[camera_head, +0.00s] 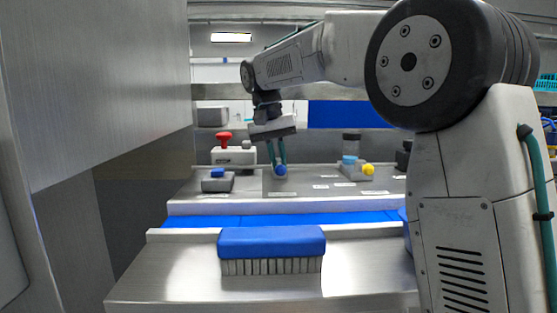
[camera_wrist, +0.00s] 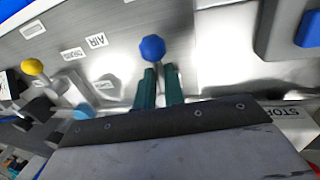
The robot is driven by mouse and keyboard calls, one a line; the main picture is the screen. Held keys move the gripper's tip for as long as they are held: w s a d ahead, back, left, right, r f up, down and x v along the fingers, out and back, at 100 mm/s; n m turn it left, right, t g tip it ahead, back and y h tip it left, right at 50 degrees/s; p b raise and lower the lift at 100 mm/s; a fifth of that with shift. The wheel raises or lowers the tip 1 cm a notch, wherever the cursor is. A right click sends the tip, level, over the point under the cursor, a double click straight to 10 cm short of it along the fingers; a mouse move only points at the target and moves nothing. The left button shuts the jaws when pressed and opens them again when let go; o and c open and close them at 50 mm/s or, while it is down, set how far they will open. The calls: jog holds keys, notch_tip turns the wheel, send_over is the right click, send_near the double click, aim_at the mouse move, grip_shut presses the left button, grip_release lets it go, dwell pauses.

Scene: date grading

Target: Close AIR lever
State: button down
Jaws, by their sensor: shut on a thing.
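The AIR lever shows as a blue ball knob (camera_wrist: 152,48) on a thin stem in the wrist view, beside a label (camera_wrist: 97,41) reading AIR. It also shows in the head view (camera_head: 281,170) on the grey panel. My gripper (camera_wrist: 160,76) has two teal fingers, shut on the lever's stem just behind the blue knob. In the head view my gripper (camera_head: 277,160) reaches down from above to the knob. The lever's base is hidden behind the fingers and the gripper body.
A yellow knob (camera_head: 368,169) stands right of the lever. A grey block with a blue button (camera_head: 217,173) and a red mushroom button (camera_head: 223,136) are to the left. A blue-topped brush (camera_head: 272,242) lies in front on the metal surface.

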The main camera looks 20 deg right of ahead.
jog(key=c, duration=1.5)
grip_release()
jog(key=shift+r, duration=0.1)
jog(key=r, duration=0.2)
jog(key=a+r, duration=0.1)
jog(key=r, duration=0.4)
jog(key=shift+w+a+r, duration=0.2)
jog(key=shift+w+r, duration=0.05)
jog(key=shift+w, duration=0.05)
